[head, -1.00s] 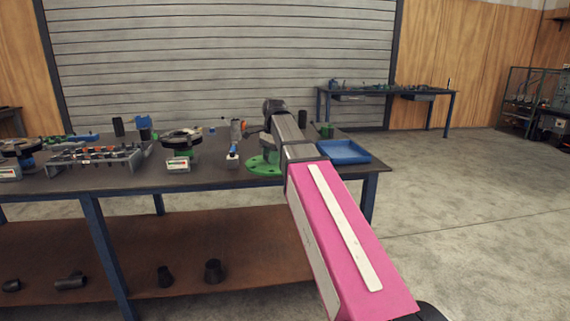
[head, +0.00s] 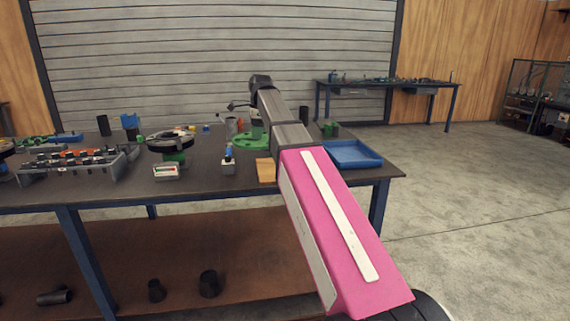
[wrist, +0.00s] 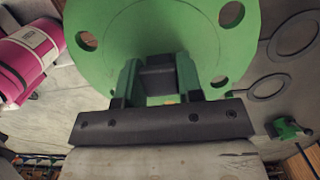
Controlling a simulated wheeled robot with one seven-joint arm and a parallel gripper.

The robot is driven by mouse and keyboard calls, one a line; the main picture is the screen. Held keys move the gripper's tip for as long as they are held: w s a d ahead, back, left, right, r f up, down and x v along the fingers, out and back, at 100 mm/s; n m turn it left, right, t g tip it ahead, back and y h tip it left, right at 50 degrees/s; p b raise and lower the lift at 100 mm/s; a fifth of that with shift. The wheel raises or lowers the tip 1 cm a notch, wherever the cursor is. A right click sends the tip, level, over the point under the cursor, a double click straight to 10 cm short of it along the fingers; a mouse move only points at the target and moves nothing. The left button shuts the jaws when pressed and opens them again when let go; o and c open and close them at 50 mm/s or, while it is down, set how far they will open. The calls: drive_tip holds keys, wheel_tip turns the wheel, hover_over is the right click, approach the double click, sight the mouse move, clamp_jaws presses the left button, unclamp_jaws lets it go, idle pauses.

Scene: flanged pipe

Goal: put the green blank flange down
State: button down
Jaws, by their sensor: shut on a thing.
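The green blank flange (head: 252,141) is over the far middle part of the near workbench (head: 215,185). The wrist view shows the flange (wrist: 115,45) as a round green disc with bolt holes near its rim. My gripper (wrist: 160,80) is shut on the flange's raised middle part and covers some of the disc. In the head view my gripper (head: 256,124) is small and partly hidden by my arm. I cannot tell whether the flange touches the bench top.
A blue tray (head: 353,153) lies right of the flange, with a small green part (head: 331,129) behind it. A wooden block (head: 265,170) sits in front. A dark round flange on a green stand (head: 170,141) and a rack (head: 68,168) stand left. Flat rings (wrist: 292,33) show in the wrist view.

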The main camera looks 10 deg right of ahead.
drive_tip(key=shift+w+d, duration=0.15)
drive_tip(key=shift+w, duration=0.1)
drive_tip(key=d+f, duration=0.2)
drive_tip(key=d, duration=0.1)
drive_tip(key=s+d+f, duration=0.1)
drive_tip(key=d+f, duration=0.1)
drive_tip(key=d, duration=0.2)
drive_tip(key=d+f, duration=0.3)
drive_tip(key=d, duration=0.1)
drive_tip(key=shift+s, duration=0.4)
drive_tip(key=shift+d+f, duration=0.1)
drive_tip(key=shift+f, duration=1.85)
drive_tip(key=shift+f, duration=0.1)
drive_tip(key=c, duration=0.8)
unclamp_jaws()
drive_tip(key=r, duration=0.4)
drive_tip(key=d+r, duration=0.1)
drive_tip(key=r, duration=0.7)
drive_tip(key=shift+d, duration=0.2)
